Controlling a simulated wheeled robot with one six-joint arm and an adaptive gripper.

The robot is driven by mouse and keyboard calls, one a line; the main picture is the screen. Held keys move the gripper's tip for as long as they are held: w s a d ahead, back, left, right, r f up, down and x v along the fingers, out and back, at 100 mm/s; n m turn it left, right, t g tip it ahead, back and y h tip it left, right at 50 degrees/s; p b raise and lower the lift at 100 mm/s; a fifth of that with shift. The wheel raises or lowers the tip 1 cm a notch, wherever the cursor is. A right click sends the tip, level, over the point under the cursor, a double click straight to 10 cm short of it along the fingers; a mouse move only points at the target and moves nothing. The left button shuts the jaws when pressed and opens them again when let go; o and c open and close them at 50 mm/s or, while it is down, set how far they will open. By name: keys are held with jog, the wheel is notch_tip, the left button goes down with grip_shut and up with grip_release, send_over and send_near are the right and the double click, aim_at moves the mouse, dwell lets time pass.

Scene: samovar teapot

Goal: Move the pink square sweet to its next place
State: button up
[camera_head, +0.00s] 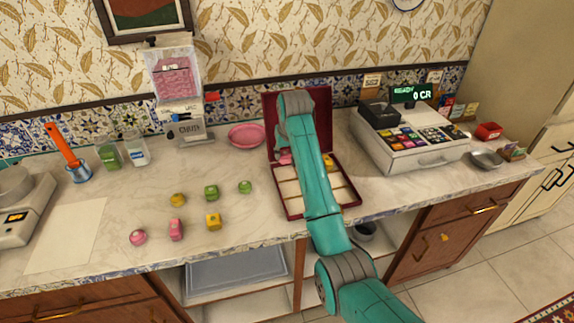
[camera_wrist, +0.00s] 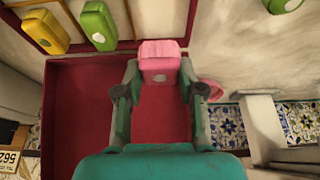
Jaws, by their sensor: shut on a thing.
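In the wrist view my gripper (camera_wrist: 160,78) is shut on a pink square sweet (camera_wrist: 160,53), one finger on each side of it. The sweet is at the edge of the dark red box, near its back left compartment; whether it touches the bottom I cannot tell. A bit of pink also shows left of my arm in the head view (camera_head: 284,157). The open box (camera_head: 288,214) has pale compartments and a raised lid, partly hidden by my arm. A green sweet (camera_wrist: 99,27) and a yellow sweet (camera_wrist: 45,32) lie in the box beside the held one.
A pink bowl (camera_head: 246,135) stands behind. The cash register (camera_head: 412,150) is right of the box.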

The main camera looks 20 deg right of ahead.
aim_at(286, 162)
jog(key=shift+f, duration=2.85)
jog(key=shift+f, duration=0.1)
jog(key=o, duration=0.7)
jog(key=v, duration=1.2)
jog(key=shift+s, duration=0.15)
